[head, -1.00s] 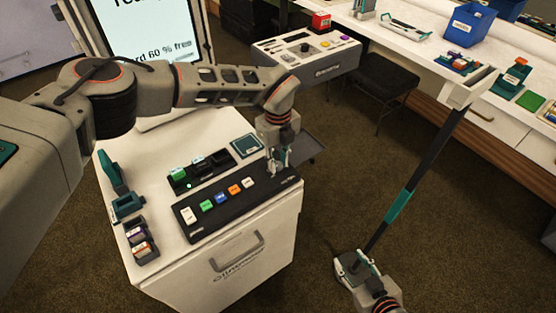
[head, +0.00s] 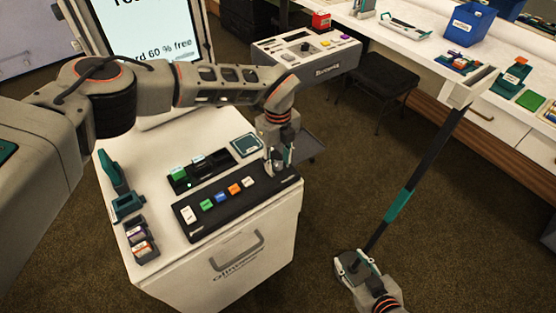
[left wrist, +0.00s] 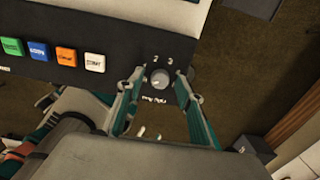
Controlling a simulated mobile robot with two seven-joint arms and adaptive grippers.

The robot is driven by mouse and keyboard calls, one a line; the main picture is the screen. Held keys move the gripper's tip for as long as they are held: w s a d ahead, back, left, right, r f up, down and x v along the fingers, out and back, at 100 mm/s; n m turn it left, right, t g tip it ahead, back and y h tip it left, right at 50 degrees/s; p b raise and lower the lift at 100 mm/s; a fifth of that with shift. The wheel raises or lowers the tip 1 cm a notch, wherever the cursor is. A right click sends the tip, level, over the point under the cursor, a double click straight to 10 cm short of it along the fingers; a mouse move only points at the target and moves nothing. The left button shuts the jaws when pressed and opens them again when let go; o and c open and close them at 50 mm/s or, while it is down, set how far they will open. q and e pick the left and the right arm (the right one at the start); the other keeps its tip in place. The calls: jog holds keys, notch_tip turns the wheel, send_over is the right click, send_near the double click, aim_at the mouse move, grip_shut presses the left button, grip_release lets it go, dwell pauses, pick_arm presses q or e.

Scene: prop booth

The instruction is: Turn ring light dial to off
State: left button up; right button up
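The ring light dial (left wrist: 160,78) is a small round grey knob at the right end of the black control panel (left wrist: 115,20). Numbers show beside it in the left wrist view; its pointer is too small to read. The panel also shows in the head view (head: 244,211) on the white cart. My left gripper (left wrist: 160,84) is open, with one finger on each side of the dial and a gap visible on both sides. In the head view my left gripper (head: 276,164) hides the dial. My right gripper (head: 352,263) is low at the bottom right; its finger opening is unclear.
Coloured buttons (head: 221,197) line the panel left of the dial. A black tray (head: 198,172) and a small teal-screened device (head: 246,145) lie behind it. A dark pole (head: 405,190) with a teal band reaches my right gripper; whether it is gripped is unclear.

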aim_at(278, 164)
pick_arm(q)
notch_tip(278, 164, up, 12)
dwell(0.5)
dwell(0.4)
